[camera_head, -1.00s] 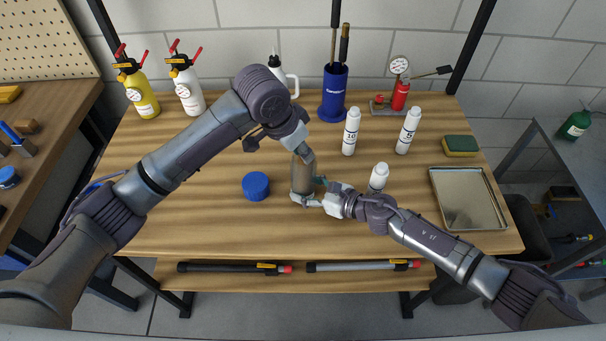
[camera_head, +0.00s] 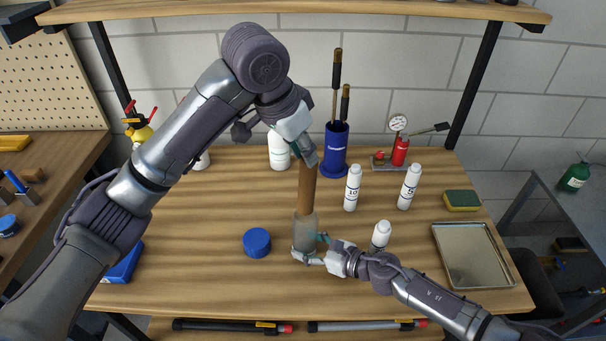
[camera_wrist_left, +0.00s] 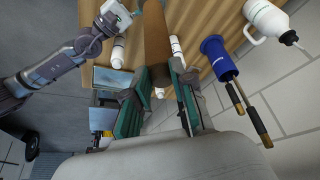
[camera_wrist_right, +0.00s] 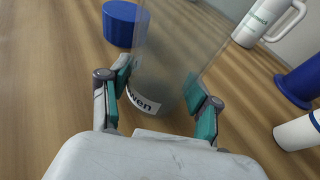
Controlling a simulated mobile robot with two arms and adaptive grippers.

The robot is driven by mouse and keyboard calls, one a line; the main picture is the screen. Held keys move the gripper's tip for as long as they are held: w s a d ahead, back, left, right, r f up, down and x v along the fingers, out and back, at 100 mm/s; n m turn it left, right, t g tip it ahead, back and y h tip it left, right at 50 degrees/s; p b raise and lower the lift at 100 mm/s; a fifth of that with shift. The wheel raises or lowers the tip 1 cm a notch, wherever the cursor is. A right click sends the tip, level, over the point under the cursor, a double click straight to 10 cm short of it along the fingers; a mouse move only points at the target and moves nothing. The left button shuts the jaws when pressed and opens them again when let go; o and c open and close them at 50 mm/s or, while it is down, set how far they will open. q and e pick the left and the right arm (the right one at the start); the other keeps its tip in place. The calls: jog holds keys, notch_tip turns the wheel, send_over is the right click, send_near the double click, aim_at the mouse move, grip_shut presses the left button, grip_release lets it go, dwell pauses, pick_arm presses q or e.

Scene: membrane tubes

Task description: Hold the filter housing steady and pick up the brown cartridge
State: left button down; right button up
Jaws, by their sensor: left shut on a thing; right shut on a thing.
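The clear filter housing (camera_head: 304,236) stands upright on the wooden bench in the head view. My right gripper (camera_head: 310,252) is shut around its lower part; the housing also fills the middle of the right wrist view (camera_wrist_right: 172,60). The brown cartridge (camera_head: 307,190) rises upright out of the housing's open top, its lower end seeming to be at or just inside the top. My left gripper (camera_head: 306,160) is shut on the cartridge's upper end, above the housing. The cartridge also shows between the fingers in the left wrist view (camera_wrist_left: 156,40).
A blue cap (camera_head: 256,242) lies left of the housing. White bottles (camera_head: 353,188) stand to the right, with a metal tray (camera_head: 470,255) and a sponge (camera_head: 462,200) farther right. A blue holder (camera_head: 335,150) with tall tools stands behind.

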pick_arm(q)
jog(key=shift+r, duration=1.1)
pick_arm(e)
jog(key=o, duration=0.9)
jog(key=shift+o, duration=0.2)
